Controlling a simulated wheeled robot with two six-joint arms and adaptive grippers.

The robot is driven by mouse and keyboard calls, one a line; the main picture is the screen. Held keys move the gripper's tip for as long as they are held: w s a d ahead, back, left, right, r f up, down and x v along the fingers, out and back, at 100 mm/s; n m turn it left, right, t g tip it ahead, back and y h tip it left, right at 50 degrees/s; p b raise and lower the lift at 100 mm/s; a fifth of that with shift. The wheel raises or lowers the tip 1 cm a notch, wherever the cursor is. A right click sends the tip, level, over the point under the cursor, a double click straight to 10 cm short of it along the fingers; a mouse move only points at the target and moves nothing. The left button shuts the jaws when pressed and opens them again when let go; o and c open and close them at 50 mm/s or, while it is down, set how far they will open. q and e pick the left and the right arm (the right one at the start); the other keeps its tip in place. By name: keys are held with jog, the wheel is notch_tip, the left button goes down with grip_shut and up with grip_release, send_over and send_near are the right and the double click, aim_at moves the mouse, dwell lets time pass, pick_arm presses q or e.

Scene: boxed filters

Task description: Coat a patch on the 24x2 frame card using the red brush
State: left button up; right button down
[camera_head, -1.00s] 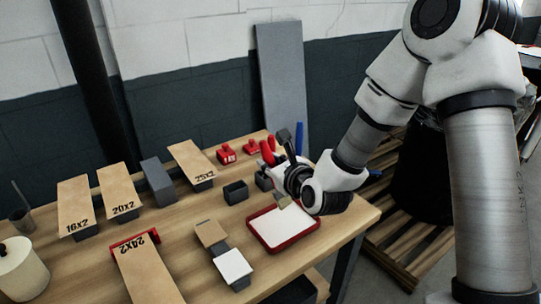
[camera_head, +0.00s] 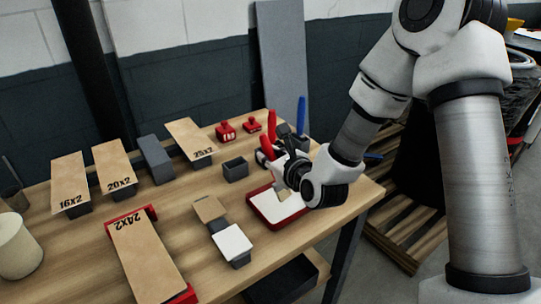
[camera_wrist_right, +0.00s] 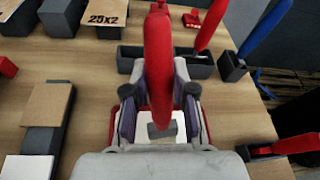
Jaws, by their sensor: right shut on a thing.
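The 24x2 frame card (camera_head: 148,258) is a long tan card lying in a red-ended holder at the front left of the table. My right gripper (camera_wrist_right: 160,112) is shut on the red brush (camera_wrist_right: 158,62), its handle pointing up toward the wrist camera. The brush head (camera_wrist_right: 162,131) shows below the fingers, over the red tray (camera_head: 303,213) with a white layer inside. Whether it touches the white layer is unclear. In the head view my right gripper (camera_head: 285,168) is above the tray's back part, right of the card. My left gripper is not in view.
A blue handle (camera_wrist_right: 268,32) and another red handle (camera_wrist_right: 212,24) stand in holders behind. Cards marked 16x2 (camera_head: 70,180), 20x2 (camera_head: 115,168) and 25x2 (camera_head: 190,138) line the back. A small white-topped block (camera_head: 232,243) sits between tray and card.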

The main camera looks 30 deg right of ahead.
jog(key=shift+f+b, duration=0.55)
jog(key=shift+b, duration=0.1)
dwell(1.7)
jog(key=shift+r, duration=0.1)
jog(key=shift+r+p, duration=0.65)
jog(key=shift+r, duration=0.05)
jog(key=shift+r+p, duration=1.85)
jog(key=shift+r, duration=0.95)
jog(key=shift+f, duration=0.1)
